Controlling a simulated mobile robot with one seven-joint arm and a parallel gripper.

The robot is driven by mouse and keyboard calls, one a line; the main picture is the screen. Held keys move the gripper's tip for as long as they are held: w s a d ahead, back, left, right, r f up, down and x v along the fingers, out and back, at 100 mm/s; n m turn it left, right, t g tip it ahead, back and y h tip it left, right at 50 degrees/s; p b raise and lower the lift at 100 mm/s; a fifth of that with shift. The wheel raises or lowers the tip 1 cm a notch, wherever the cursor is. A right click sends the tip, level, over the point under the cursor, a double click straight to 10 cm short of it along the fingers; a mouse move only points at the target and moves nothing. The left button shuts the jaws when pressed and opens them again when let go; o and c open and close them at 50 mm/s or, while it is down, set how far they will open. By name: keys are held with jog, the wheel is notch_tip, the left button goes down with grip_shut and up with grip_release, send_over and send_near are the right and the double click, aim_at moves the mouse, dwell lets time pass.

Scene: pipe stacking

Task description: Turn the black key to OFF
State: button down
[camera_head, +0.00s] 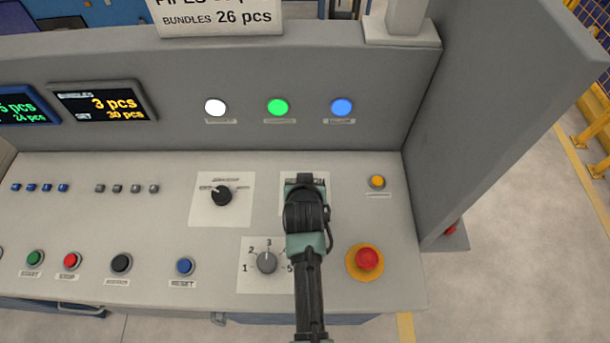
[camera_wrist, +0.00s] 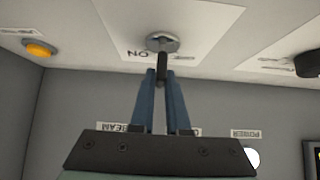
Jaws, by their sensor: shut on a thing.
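The black key (camera_wrist: 162,66) stands in a round metal lock (camera_wrist: 162,42) on a white plate (camera_wrist: 115,25) in the wrist view. An upside-down "ON" shows left of the lock; a second mark to the right is too small to read. My gripper (camera_wrist: 161,76) has its two blue fingers shut on the key's black grip. In the head view my gripper (camera_head: 305,185) is over the key's plate (camera_head: 322,181) and hides the key and most of the plate. The key's exact angle cannot be told.
A black selector knob (camera_head: 221,195) is to the left, a numbered grey dial (camera_head: 267,262) below left. A yellow button (camera_head: 377,182) and a red emergency button (camera_head: 367,258) are to the right. White, green and blue lamps (camera_head: 342,107) line the upright panel behind.

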jog(key=shift+d+n+y, duration=0.1)
jog(key=shift+n+y, duration=0.6)
jog(key=shift+n, duration=0.3)
jog(key=n+y+b, duration=0.2)
jog(key=shift+f+n+g, duration=0.25)
jog(key=shift+n+g, duration=0.05)
jog(key=n+g+y+b, duration=0.1)
jog(key=n+y+b, duration=0.1)
jog(key=n+b, duration=0.1)
jog(key=shift+b, duration=0.35)
jog(key=shift+r+n+g+y+b, duration=0.15)
jog(key=shift+n+g+y+b, duration=0.35)
jog(key=shift+n+b, duration=0.3)
jog(key=shift+s, duration=0.1)
jog(key=c, duration=0.9)
grip_release()
jog(key=shift+r, duration=0.1)
